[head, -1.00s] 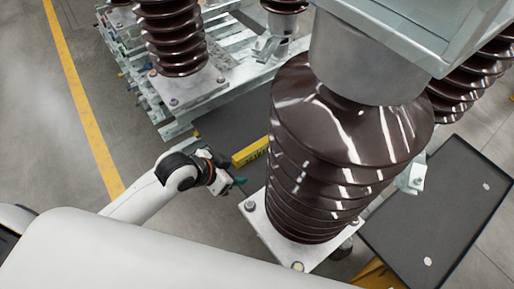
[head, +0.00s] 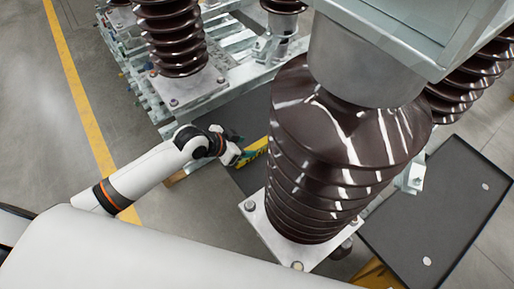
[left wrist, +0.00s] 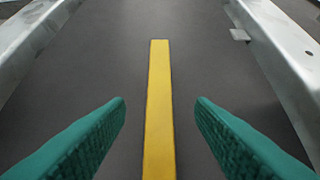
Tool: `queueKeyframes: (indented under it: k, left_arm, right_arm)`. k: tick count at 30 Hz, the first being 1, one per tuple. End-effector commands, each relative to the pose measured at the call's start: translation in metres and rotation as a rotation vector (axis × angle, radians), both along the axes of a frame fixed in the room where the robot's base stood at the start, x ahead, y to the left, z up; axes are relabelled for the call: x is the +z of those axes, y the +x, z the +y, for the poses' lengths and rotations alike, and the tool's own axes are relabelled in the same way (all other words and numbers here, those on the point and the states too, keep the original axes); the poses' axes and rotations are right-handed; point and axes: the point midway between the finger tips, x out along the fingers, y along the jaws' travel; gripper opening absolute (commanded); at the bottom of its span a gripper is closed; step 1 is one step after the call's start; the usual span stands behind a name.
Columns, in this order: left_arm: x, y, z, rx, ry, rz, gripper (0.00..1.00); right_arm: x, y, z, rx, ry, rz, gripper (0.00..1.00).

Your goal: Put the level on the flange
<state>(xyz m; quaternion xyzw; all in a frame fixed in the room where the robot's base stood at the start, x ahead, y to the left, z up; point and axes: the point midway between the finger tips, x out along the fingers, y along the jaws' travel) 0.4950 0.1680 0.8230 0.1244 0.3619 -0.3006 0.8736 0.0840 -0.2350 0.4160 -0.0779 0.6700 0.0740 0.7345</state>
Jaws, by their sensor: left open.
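The level is a yellow bar (head: 258,145), partly hidden by my left gripper and the insulator in the head view. In the left wrist view the level (left wrist: 158,90) lies lengthwise on a dark grey surface, between the two green fingers. My left gripper (head: 245,157) is open, at the level's near end in the head view; its fingers (left wrist: 159,112) stand apart on either side, with gaps to the bar. A square bolted metal plate (head: 253,217), which looks like the flange, sits under the large brown ribbed insulator (head: 325,190). My right gripper is not in view.
A dark tray-like surface (head: 440,215) with a raised rim lies at the right. Metal rails (left wrist: 285,60) flank the dark surface in the left wrist view. More brown insulators (head: 175,40) stand on a metal frame at the back. The large insulator stands close beside my left gripper.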

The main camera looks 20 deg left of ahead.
Motion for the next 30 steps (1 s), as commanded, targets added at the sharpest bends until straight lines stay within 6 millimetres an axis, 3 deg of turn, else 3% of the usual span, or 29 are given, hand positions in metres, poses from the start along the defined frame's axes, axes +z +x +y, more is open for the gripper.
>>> queueKeyframes:
  k: [15,23,26,30]
  left_arm:
    - [-0.038,0.03,-0.023,0.001,0.0,0.001,0.49]
    - [-0.04,0.032,-0.024,-0.001,0.001,0.0,0.49]
    - [-0.04,0.032,-0.024,-0.001,0.001,0.0,0.38]
    - [-0.04,0.031,-0.024,-0.001,0.001,0.0,0.15]
  right_arm:
    - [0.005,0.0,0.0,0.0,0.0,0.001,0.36]
    - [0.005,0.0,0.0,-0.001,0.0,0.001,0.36]
    - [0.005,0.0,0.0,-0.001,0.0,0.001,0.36]
    - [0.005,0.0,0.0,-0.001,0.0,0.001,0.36]
